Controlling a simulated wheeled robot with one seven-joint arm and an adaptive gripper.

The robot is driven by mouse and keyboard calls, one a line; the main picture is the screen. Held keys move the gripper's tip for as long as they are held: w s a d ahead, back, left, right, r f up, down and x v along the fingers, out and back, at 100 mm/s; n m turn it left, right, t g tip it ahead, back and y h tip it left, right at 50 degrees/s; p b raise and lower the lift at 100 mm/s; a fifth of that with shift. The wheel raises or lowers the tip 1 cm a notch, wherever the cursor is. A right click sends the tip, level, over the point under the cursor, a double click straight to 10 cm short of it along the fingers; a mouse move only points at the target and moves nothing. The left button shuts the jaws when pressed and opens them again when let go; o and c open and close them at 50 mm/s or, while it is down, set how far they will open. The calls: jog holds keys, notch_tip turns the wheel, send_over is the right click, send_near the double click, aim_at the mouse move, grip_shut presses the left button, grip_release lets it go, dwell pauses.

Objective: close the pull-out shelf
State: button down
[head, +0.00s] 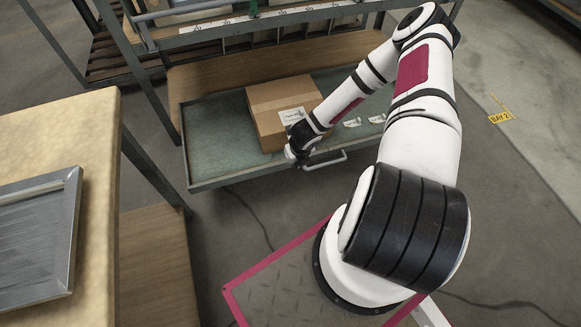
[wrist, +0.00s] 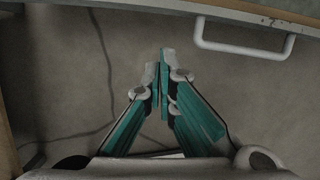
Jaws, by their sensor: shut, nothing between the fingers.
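The pull-out shelf (head: 220,166) is a green-topped tray with a metal rim, standing out from the rack toward me. Its white bar handle (head: 326,161) is on the front edge. In the wrist view the handle (wrist: 243,47) is at the upper right, below the shelf's front edge (wrist: 190,8). My gripper (wrist: 163,54) is shut and empty, with its fingertips over the floor, left of the handle and apart from it. In the head view my gripper (head: 297,155) is at the shelf's front edge, partly hidden by my wrist.
A cardboard box (head: 283,108) with a label sits on the shelf, with small white items (head: 352,122) to its right. A wooden table (head: 92,130) with a metal tray (head: 38,235) stands at the left. Bare floor (head: 240,215) lies in front of the shelf.

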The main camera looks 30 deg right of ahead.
jog(key=w+d+f+m+b, duration=0.1)
jog(key=w+f+b, duration=0.4)
jog(key=f, duration=0.6)
jog(key=shift+d+f+g, duration=0.25)
jog(key=shift+g, duration=0.05)
jog(key=shift+w, duration=0.1)
